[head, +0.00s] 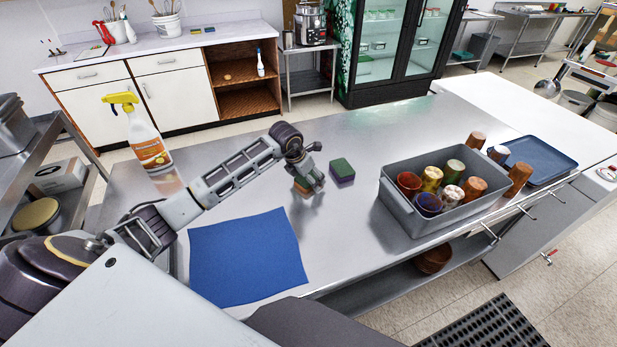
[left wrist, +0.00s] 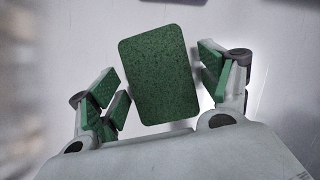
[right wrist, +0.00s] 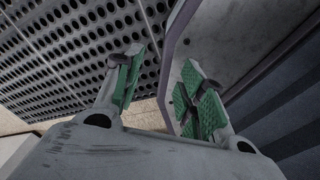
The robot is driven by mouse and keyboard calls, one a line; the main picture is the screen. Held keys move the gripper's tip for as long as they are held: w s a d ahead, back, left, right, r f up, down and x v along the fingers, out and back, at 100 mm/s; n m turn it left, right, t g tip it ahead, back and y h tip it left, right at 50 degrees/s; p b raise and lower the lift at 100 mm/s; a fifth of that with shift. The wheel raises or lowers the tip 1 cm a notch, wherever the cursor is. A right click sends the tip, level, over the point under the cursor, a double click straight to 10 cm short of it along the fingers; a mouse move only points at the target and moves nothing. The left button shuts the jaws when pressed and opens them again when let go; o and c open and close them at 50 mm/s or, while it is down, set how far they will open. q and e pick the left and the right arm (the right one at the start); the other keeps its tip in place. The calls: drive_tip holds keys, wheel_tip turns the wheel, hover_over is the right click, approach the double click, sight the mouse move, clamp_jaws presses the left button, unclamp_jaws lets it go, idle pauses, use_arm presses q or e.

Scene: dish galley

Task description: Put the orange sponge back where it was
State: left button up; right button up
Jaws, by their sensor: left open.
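The orange sponge (head: 302,188) lies on the steel counter, partly hidden by my left gripper (head: 312,181). In the left wrist view, the green top of a sponge (left wrist: 158,73) shows between the spread fingers of my left gripper (left wrist: 160,92). The fingers stand apart on both sides of it, and its sides are hidden there. A second sponge (head: 342,171), green on top and purple below, rests just right of the gripper. My right gripper (right wrist: 160,92) is open and empty in the right wrist view, away from the sponges.
A blue cloth (head: 247,258) lies in front of the left arm. A yellow-topped spray bottle (head: 150,143) stands at the left. A grey bin (head: 410,208) of several cups stands at the right, with loose cups and a blue tray (head: 541,162) beyond. A perforated floor mat (right wrist: 65,50) lies below my right gripper.

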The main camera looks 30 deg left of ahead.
use_arm(q)
drive_tip(key=shift+r, duration=0.15)
use_arm(e)
drive_tip(key=shift+r, duration=0.1)
use_arm(q)
drive_tip(key=shift+s+a+r, duration=0.1)
drive_tip(key=shift+s+r, duration=0.05)
drive_tip(key=shift+r, duration=0.35)
drive_tip(key=v, duration=1.1)
drive_tip(key=shift+b, duration=0.35)
use_arm(e)
drive_tip(key=shift+w+d+f, duration=0.15)
drive_tip(key=shift+w+f, duration=0.15)
drive_tip(key=shift+f, duration=0.15)
use_arm(q)
drive_tip(key=shift+s+f, duration=0.1)
use_arm(e)
drive_tip(key=shift+s, duration=0.1)
